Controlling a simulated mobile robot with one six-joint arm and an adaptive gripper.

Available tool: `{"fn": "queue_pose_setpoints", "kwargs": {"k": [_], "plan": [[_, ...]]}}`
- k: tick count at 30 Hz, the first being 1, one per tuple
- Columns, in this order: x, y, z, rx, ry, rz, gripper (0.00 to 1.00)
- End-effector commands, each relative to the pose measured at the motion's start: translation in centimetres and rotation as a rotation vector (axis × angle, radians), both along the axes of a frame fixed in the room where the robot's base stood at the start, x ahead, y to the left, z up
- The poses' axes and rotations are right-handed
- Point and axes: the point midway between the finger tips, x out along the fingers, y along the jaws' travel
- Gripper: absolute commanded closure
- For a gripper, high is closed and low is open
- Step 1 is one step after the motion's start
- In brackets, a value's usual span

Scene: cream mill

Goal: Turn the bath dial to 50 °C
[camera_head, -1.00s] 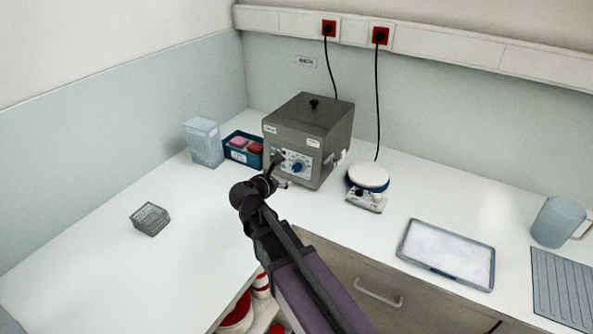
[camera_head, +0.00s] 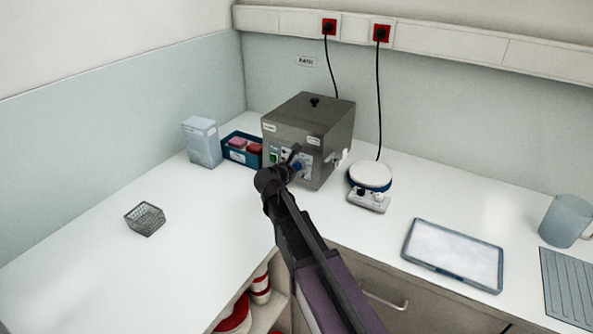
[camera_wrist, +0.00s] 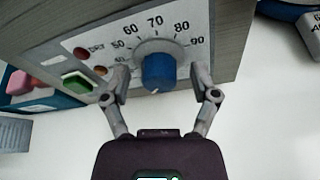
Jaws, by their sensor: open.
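The bath (camera_head: 300,125) is a grey metal box with a lid knob, standing at the back of the counter. Its blue dial (camera_wrist: 158,72) sits on a pale front panel with printed numbers; 50 is at upper left, 70 at top and 90 at right. A small white mark shows at the dial's lower edge; the exact setting is unclear. My gripper (camera_wrist: 160,80) is open, one finger on each side of the dial, with visible gaps. In the head view my gripper (camera_head: 295,160) is in front of the panel and partly covers it.
A blue box (camera_head: 243,150) and a pale container (camera_head: 202,143) stand left of the bath. A round-topped device (camera_head: 370,176) is close on its right. The left counter is mostly clear around a wire basket (camera_head: 145,218).

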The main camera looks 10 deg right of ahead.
Motion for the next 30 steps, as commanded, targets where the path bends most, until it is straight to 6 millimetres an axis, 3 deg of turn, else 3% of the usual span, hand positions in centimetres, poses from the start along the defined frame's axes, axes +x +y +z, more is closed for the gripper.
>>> {"fn": "queue_pose_setpoints", "kwargs": {"k": [9,17,30], "plan": [[0.09,-0.06,-0.02,0.000,0.000,0.000,0.23],[0.07,-0.06,-0.03,0.000,0.000,0.000,1.00],[0.03,-0.15,-0.10,0.033,-0.023,-0.009,1.00]]}}
